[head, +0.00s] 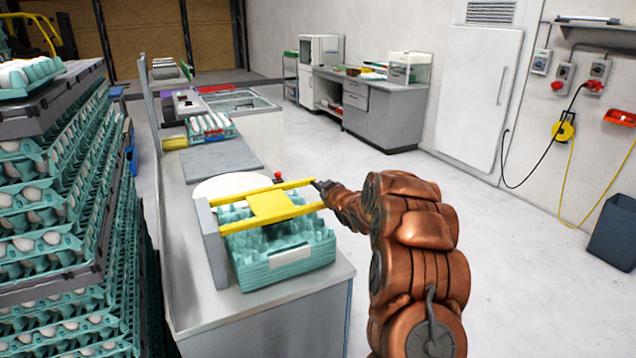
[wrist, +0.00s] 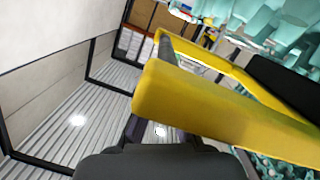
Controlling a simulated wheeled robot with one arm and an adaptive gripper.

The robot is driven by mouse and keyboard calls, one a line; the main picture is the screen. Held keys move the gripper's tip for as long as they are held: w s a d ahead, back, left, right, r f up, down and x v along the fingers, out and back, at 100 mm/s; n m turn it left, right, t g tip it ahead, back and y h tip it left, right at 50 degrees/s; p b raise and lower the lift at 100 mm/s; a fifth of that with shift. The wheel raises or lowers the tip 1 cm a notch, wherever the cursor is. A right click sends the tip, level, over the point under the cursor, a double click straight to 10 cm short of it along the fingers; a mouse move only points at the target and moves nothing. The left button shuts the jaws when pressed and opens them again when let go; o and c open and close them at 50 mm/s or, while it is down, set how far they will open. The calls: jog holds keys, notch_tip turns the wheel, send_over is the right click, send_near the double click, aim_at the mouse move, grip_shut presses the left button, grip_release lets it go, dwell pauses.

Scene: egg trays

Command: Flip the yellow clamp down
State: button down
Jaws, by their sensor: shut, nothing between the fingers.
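The yellow clamp (head: 270,206) is a flat frame with two long bars and a centre plate. In the head view it lies across the top of a teal egg tray stack (head: 285,262) on the metal counter. My gripper (head: 319,187) is at the right end of the clamp's far bar, touching or very near it; I cannot tell which. In the wrist view a yellow bar (wrist: 220,110) fills the middle, close in front of the dark gripper (wrist: 155,150). The gripper is shut with nothing in it. Its fingertips are partly hidden.
A grey upright plate (head: 211,245) stands at the left of the trays. A red button (head: 278,175) and a white round plate (head: 232,187) are behind the clamp. Tall stacks of egg trays (head: 50,215) stand at the left. The floor (head: 530,290) to the right is clear.

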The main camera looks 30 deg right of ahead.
jog(key=shift+s+f, duration=0.15)
jog(key=shift+f, duration=0.55)
jog(key=shift+s+f, duration=0.15)
jog(key=shift+f, duration=0.5)
jog(key=shift+f+g, duration=0.15)
jog(key=shift+g, duration=0.15)
jog(key=s+a+r+b, duration=0.1)
jog(key=s+r+b, duration=0.1)
jog(key=s+r, duration=0.7)
jog(key=shift+a, duration=0.15)
